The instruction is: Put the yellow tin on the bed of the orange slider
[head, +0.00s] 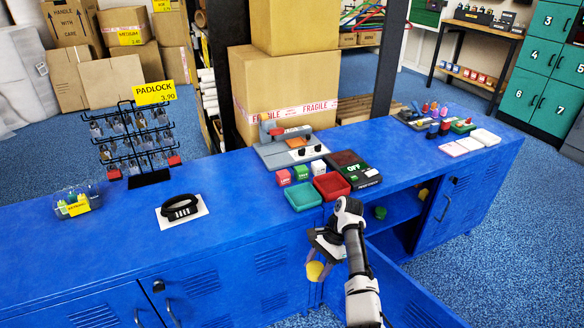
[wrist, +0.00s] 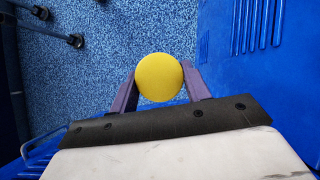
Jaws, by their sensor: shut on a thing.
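The yellow tin (head: 315,271) is held between the fingers of my gripper (head: 318,258), in front of the blue bench and below its top. In the wrist view the tin (wrist: 159,77) shows as a round yellow face between the two fingers of my gripper (wrist: 160,88), with blue carpet beyond.
The blue bench (head: 235,185) has an open compartment (head: 400,208) holding a green item (head: 380,213) and a small yellow item (head: 423,193). An open door (head: 405,290) stands beside my arm. Red (head: 332,186) and teal (head: 303,196) trays sit near the bench's front edge.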

